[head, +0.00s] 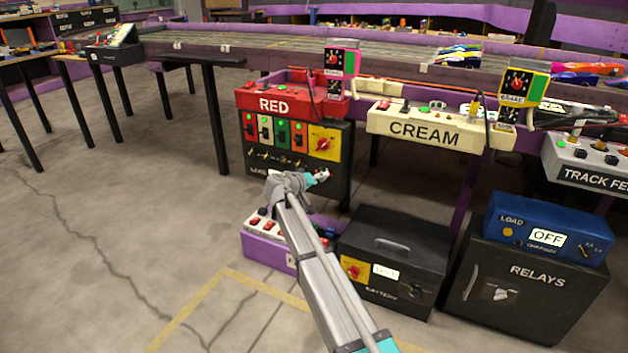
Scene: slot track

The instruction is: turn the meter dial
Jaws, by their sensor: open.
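No dial in view carries a readable "meter" label, so I cannot tell which one is the meter dial. A red dial on a yellow plate (323,143) sits on the black panel under the RED box. Another red dial on yellow (355,269) is on the battery box.
The RED box (280,104) and CREAM box (424,132) hang at the track's edge. The battery box (392,246), black RELAYS cabinet (523,283) and blue LOAD box (533,226) stand lower right. A purple switch box (262,250) is beside my arm. Floor at left is clear.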

